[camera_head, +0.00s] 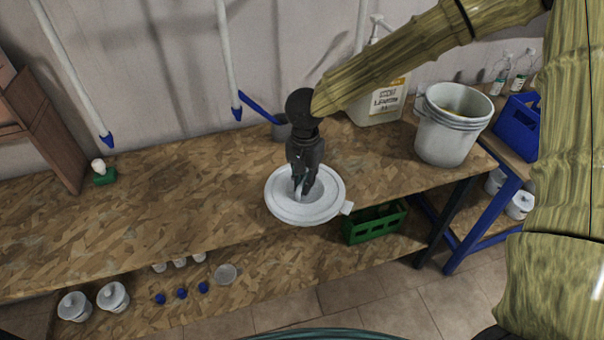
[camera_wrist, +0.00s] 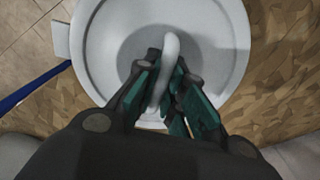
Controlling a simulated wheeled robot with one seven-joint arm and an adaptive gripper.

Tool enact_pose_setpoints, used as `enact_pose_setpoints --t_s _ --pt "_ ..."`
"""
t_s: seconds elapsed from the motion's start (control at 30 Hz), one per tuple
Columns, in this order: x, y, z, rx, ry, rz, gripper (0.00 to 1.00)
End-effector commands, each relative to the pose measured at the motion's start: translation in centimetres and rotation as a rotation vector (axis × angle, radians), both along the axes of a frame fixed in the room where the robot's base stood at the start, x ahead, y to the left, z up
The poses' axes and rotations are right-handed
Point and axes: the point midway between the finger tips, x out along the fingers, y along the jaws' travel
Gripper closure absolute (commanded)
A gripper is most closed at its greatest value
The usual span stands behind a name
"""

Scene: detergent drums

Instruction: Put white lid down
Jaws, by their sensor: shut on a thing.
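The white lid (camera_head: 282,206) is a round disc with a raised handle and a small tab on its rim. My gripper (camera_head: 303,188) points down over its middle and is shut on the handle. In the wrist view the lid (camera_wrist: 100,50) fills the top of the picture, and its pale curved handle sits between the fingers of my gripper (camera_wrist: 168,90). The lid is over the front part of the wooden bench (camera_head: 150,215). I cannot tell whether it touches the bench top. A white drum (camera_head: 446,138), its top open, stands to the right.
A lemon detergent jug (camera_head: 380,102) stands behind the lid. A green crate (camera_head: 376,222) is below the bench edge. A blue crate (camera_head: 517,127) stands far right.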

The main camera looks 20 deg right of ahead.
Motion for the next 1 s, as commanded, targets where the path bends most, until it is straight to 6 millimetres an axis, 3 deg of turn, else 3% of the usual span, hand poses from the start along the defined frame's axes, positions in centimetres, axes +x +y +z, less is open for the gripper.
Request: enact_pose_setpoints --t_s 0.2,0.53,0.8,1.0 --pt "3.6 -0.5 -0.2 -0.001 -0.001 -0.002 1.0" --pt "5.5 -0.9 -0.5 0.0 0.0 -0.003 1.0" --pt "5.4 -0.9 -3.8 -0.001 0.001 -0.004 1.0" --pt "5.4 -0.9 -4.0 0.001 -0.001 -0.004 1.0"
